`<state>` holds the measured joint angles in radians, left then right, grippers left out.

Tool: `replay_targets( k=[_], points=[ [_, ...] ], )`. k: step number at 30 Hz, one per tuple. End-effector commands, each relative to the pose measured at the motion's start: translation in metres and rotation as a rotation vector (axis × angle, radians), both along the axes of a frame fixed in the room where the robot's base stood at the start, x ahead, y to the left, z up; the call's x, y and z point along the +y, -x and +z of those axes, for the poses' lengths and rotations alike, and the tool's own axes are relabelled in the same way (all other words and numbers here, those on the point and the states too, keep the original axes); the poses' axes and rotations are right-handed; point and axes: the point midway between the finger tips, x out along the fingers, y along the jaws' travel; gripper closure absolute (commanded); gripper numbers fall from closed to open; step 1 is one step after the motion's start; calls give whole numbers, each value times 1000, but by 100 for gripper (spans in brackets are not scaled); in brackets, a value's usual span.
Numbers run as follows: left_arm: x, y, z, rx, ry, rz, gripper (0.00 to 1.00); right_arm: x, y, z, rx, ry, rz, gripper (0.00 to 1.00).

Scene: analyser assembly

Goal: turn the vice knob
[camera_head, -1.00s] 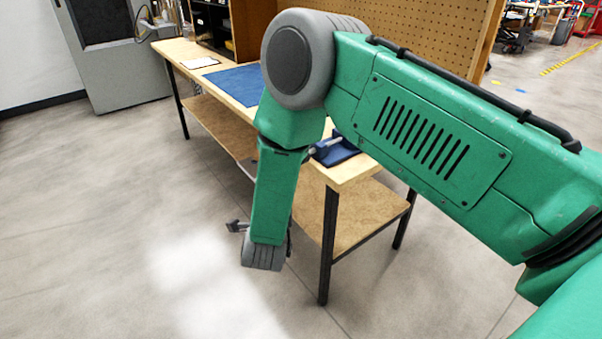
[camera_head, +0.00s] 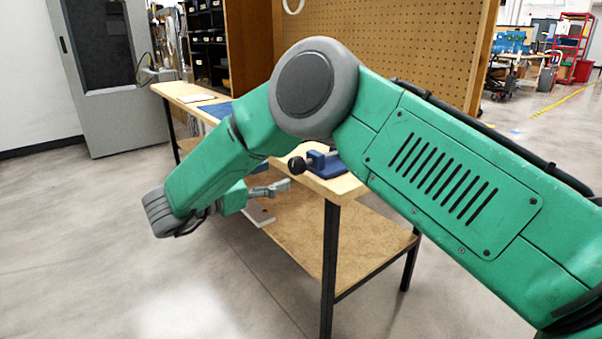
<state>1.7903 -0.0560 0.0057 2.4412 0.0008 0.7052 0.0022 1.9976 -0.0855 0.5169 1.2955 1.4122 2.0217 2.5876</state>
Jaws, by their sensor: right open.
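A blue vice (camera_head: 327,163) sits at the near end of the wooden workbench, partly hidden behind my right arm. Its round black knob (camera_head: 296,164) sticks out to the left, past the bench's front edge. My right gripper (camera_head: 284,186) is open, a little below and to the left of the knob, in front of the bench and above its lower shelf. Its fingers point right, and it is apart from the knob and empty. My left gripper does not show.
The workbench (camera_head: 183,92) has a blue mat (camera_head: 219,109) and a pegboard (camera_head: 385,52) behind it. A lower wooden shelf (camera_head: 330,240) and a dark leg (camera_head: 329,270) are beneath. A grey cabinet (camera_head: 145,115) stands at the back left. The floor at left is clear.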

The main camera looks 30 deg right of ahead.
Motion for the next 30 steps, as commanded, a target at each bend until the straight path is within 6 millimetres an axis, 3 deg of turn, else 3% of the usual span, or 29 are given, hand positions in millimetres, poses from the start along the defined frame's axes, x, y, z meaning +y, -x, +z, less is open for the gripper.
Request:
replay_targets(
  k=[6,12,24,25,28,29,30],
  points=[
    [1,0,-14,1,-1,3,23,-49,-5,-4,1,-6,-1,44],
    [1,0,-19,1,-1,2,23,-79,-8,-6,0,-12,1,44],
    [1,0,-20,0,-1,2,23,-77,-9,0,0,0,4,44],
    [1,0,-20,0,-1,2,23,-78,-9,-1,0,0,4,51],
    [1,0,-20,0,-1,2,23,-80,-10,-2,0,-3,4,86],
    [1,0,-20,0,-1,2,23,-81,-10,-2,1,-5,5,93],
    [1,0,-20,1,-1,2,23,-81,-10,-3,0,-5,5,93]
  ],
)
